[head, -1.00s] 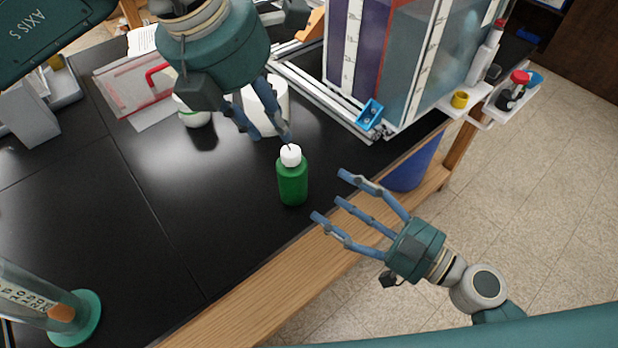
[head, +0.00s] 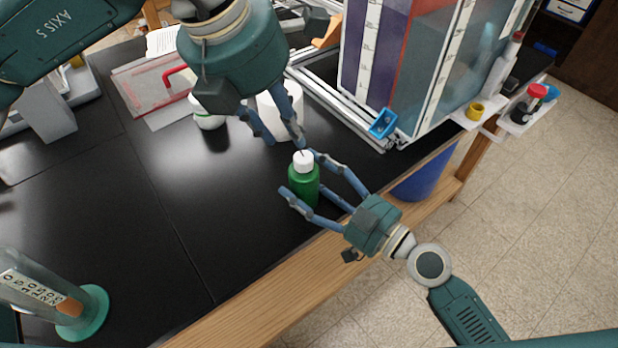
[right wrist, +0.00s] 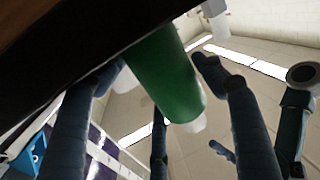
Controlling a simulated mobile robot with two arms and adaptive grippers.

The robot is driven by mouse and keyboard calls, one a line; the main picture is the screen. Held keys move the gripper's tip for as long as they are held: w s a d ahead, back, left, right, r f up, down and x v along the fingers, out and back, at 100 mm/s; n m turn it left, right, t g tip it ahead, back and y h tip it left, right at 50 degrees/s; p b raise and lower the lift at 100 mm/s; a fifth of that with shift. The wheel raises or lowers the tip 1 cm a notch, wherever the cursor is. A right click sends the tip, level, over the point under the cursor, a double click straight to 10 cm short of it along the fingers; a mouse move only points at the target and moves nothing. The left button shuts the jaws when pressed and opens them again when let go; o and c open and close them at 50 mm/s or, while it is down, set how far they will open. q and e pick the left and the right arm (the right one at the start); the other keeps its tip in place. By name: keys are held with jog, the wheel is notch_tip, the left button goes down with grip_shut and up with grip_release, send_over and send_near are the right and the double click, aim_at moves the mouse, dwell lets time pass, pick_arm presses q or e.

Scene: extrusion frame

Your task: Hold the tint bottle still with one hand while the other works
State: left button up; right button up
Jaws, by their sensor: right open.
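The tint bottle, green with a white cap (head: 303,186), stands upright on the black bench top near its front edge. My right gripper (head: 298,173) is open, with its fingers spread around the bottle from the front right. In the right wrist view the green bottle (right wrist: 168,75) lies between the spread fingers, and gaps show on both sides. My left gripper (head: 287,145) is above and behind the bottle, with its visible fingers apart and nothing seen between them. One left fingertip is close to the cap; I cannot tell whether it touches.
A white cylindrical container (head: 286,108) and a white-lidded jar (head: 207,114) stand behind the left fingers. A large framed tank (head: 420,70) stands at the back right. The bench's left middle is clear.

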aim_at(304, 156)
jog(key=shift+c, duration=0.5)
jog(key=c, duration=0.8)
pick_arm(q)
jog(key=o, duration=0.4)
jog(key=shift+c, duration=0.2)
pick_arm(e)
jog(key=shift+c, duration=0.2)
pick_arm(q)
jog(key=shift+w+d+r+n, duration=0.2)
jog(key=shift+w+d+n, duration=0.1)
jog(key=shift+n, duration=0.6)
pick_arm(e)
jog(key=shift+d, duration=0.1)
pick_arm(q)
jog(key=f+n+g+y, duration=0.1)
jog(key=f+n, duration=0.2)
jog(key=n, duration=0.1)
jog(key=w+d+f+n+g+y, duration=0.1)
jog(key=f+n, duration=0.2)
jog(key=w+d+f+n, duration=0.1)
jog(key=f+n, duration=0.2)
jog(key=n, duration=0.1)
jog(key=shift+w+d+f+n+g+y, duration=0.1)
jog(key=shift+d+f+n+g+y, duration=0.1)
jog(key=shift+f+n+g+y, duration=0.15)
